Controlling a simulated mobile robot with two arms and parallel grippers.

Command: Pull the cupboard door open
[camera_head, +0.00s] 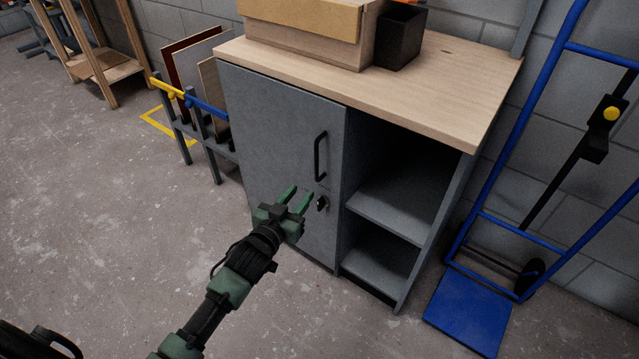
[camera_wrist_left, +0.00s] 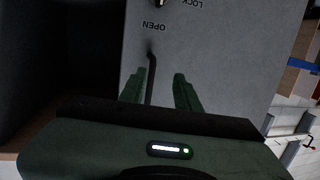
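The grey cupboard door (camera_head: 270,120) covers the left part of the cupboard and looks shut. A black bar handle (camera_head: 320,157) stands upright near its right edge, with a small dark lock knob (camera_head: 322,203) below it. My left gripper (camera_head: 298,192) is open in front of the door, below and left of the handle in the head view. In the left wrist view the handle (camera_wrist_left: 151,72) shows between the two spread fingers, nearer one of them; contact cannot be told. The lock knob (camera_wrist_left: 159,3) shows there beside OPEN and LOCK lettering. My right gripper is out of view.
The wooden top (camera_head: 440,85) carries a box (camera_head: 300,25) and a black bin (camera_head: 401,40). Open shelves (camera_head: 395,215) lie right of the door. A blue hand truck (camera_head: 475,305) stands at right, a panel rack (camera_head: 205,125) at left. Floor (camera_head: 110,230) in front is clear.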

